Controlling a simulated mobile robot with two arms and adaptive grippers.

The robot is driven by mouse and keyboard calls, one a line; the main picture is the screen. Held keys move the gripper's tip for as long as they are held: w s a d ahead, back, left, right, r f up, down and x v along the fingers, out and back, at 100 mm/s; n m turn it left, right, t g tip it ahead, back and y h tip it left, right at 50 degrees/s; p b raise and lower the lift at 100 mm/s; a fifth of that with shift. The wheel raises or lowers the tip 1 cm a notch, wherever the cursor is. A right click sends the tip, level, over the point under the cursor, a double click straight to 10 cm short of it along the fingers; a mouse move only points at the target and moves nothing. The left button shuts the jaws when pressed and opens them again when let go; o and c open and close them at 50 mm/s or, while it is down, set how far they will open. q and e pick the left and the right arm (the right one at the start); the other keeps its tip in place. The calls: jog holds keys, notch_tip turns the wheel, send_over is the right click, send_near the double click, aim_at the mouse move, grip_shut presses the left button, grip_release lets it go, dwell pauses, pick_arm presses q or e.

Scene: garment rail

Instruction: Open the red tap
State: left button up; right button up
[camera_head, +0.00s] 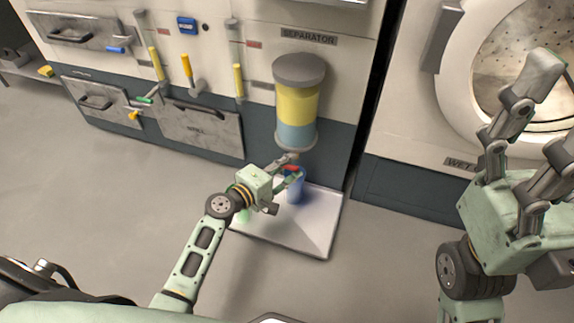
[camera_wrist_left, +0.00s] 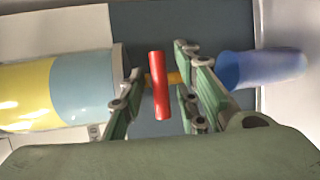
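The red tap handle (camera_head: 290,168) sits under the separator cylinder (camera_head: 298,105), which holds a yellow layer over a blue one. In the left wrist view the red handle (camera_wrist_left: 160,86) is a bar on a small brass stem, with the cylinder to its left. My left gripper (camera_head: 289,170) is at the tap. In the left wrist view its fingers (camera_wrist_left: 158,85) are apart on both sides of the handle, with gaps visible. My right gripper (camera_head: 525,110) is raised at the right with its fingers spread and nothing between them.
A blue cup (camera_head: 296,188) stands on a white tray (camera_head: 318,230) below the tap, close to my left gripper; the cup (camera_wrist_left: 262,69) also shows in the left wrist view. A round-doored machine (camera_head: 455,70) is at the right.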

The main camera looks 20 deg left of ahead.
pick_arm(q)
grip_shut()
jog(key=shift+s, duration=0.1)
